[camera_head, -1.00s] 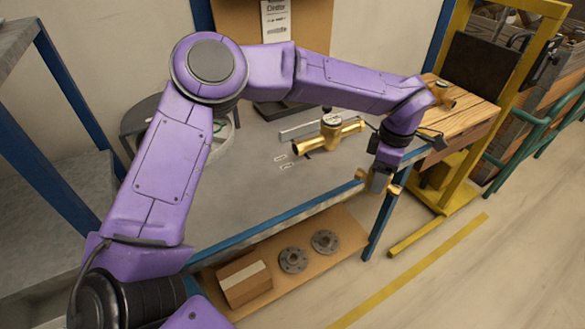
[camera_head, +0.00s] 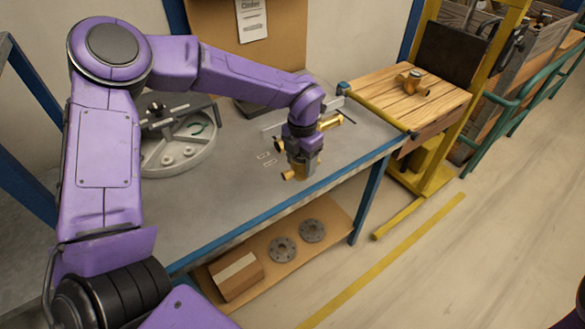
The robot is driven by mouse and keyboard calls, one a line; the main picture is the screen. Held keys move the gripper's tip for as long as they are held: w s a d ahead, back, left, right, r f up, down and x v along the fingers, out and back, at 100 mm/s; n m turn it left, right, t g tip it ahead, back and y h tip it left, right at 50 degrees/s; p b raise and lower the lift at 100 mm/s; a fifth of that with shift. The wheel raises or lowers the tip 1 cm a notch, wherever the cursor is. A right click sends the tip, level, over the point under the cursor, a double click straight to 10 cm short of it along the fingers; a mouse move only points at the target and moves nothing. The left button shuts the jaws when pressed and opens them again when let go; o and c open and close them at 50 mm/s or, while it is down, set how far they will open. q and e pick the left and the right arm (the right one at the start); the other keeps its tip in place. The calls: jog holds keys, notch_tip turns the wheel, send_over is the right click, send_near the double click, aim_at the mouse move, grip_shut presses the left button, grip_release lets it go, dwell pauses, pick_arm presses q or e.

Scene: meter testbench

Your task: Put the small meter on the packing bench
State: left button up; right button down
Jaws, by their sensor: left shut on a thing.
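My left gripper (camera_head: 303,173) is shut on a small brass-coloured meter (camera_head: 289,175), held above the front part of the grey bench (camera_head: 225,205). The jaws hide most of this meter; a brass end shows at its left side and a bit at its right. A larger brass meter (camera_head: 332,122) lies on the grey bench behind the gripper, partly hidden by my wrist. Another small brass meter (camera_head: 412,84) sits on the wooden-topped bench (camera_head: 375,88) at the right. Which bench is the packing bench is not marked. My right gripper is out of view.
A round grey fixture (camera_head: 180,150) stands on the grey bench at left. The lower shelf holds a cardboard box (camera_head: 236,274) and two dark flanges (camera_head: 283,249). A yellow frame (camera_head: 440,165) stands beside the wooden top. The wooden top has free room around its meter.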

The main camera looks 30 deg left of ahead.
aim_at(295, 174)
pick_arm(q)
jog(key=f, duration=0.1)
jog(key=a+f, duration=0.1)
jog(key=f, duration=0.1)
jog(key=s+f+p, duration=0.1)
jog(key=shift+a+f, duration=0.15)
jog(key=shift+f, duration=0.15)
jog(key=shift+w+f, duration=0.1)
jog(key=shift+f, duration=0.25)
jog(key=o, duration=1)
jog(key=shift+f, duration=0.15)
jog(key=o, duration=0.4)
jog(key=shift+r, duration=0.3)
notch_tip(295, 174, up, 12)
jog(key=shift+f+b, duration=0.1)
jog(key=shift+b, duration=0.8)
